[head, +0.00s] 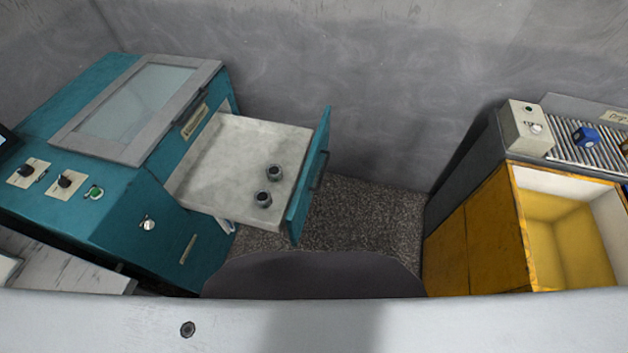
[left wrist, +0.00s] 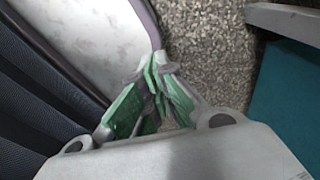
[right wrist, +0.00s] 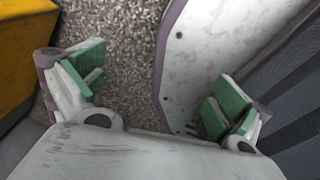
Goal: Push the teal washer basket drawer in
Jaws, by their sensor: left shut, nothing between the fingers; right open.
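The teal washer (head: 150,205) stands on the left in the head view. Its basket drawer (head: 235,150) is pulled out to the right, with a pale tray and a teal front panel (head: 309,180) with a handle. Two dark metal parts (head: 269,185) lie in the tray near the front panel. My left gripper (left wrist: 158,65) is shut and empty above the speckled floor beside my own base; a teal surface shows at the right of that view. My right gripper (right wrist: 150,85) is open and empty. Neither gripper shows in the head view, and both are apart from the drawer.
A yellow cabinet with an open yellow bin (head: 565,240) stands on the right. Speckled floor (head: 370,210) is clear between the drawer and cabinet.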

